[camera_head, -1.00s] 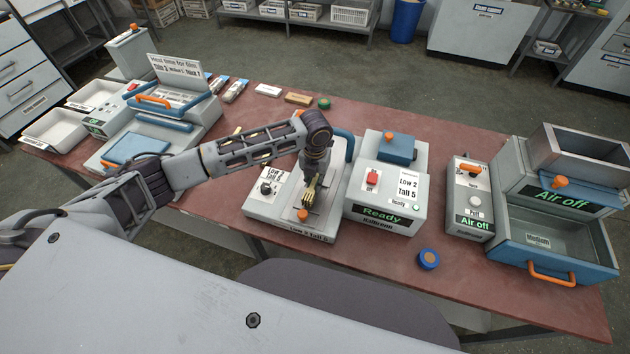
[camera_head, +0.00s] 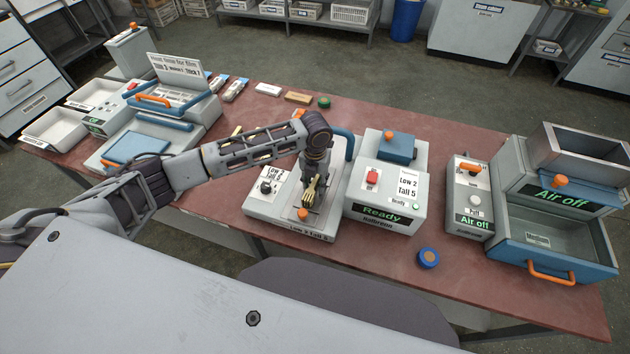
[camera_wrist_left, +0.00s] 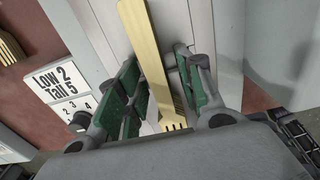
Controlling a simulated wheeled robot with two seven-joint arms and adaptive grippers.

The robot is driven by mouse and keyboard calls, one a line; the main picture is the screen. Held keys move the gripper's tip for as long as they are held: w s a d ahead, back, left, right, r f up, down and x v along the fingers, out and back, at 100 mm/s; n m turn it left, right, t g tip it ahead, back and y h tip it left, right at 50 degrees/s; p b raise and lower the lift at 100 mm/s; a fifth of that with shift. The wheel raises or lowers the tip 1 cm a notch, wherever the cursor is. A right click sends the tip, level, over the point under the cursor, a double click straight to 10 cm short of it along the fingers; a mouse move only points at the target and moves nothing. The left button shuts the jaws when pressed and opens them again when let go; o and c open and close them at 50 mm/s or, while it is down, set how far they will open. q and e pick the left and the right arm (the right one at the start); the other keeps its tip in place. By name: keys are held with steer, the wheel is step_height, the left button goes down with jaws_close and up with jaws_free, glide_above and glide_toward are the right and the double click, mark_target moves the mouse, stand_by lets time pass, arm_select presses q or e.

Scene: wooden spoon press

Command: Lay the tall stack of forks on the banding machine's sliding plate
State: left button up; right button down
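A pale wooden fork stack (camera_wrist_left: 148,50) lies lengthwise over the banding machine's light sliding plate (camera_head: 322,212), prongs toward my wrist. In the head view the forks (camera_head: 311,190) show as a small yellowish piece below my left gripper (camera_head: 314,184). In the left wrist view the green-padded fingers of the left gripper (camera_wrist_left: 160,88) stand on either side of the forks. A gap shows at the left finger; the right finger is close to the wood. The stack's height and its contact with the plate cannot be told. My right gripper is out of view.
The banding machine's grey housing (camera_head: 386,200) reads "Ready" and "Low 2 Tall 5". Another fork stack (camera_wrist_left: 10,48) lies to the left in the wrist view. A blue round item (camera_head: 428,259) sits at the front. The air-off unit (camera_head: 550,215) stands right, a press (camera_head: 150,120) left.

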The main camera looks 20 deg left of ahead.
arm_select(q)
steer(key=shift+r, duration=0.1)
step_height(320, 180, up, 12)
steer(key=b, duration=0.1)
stand_by(0.7)
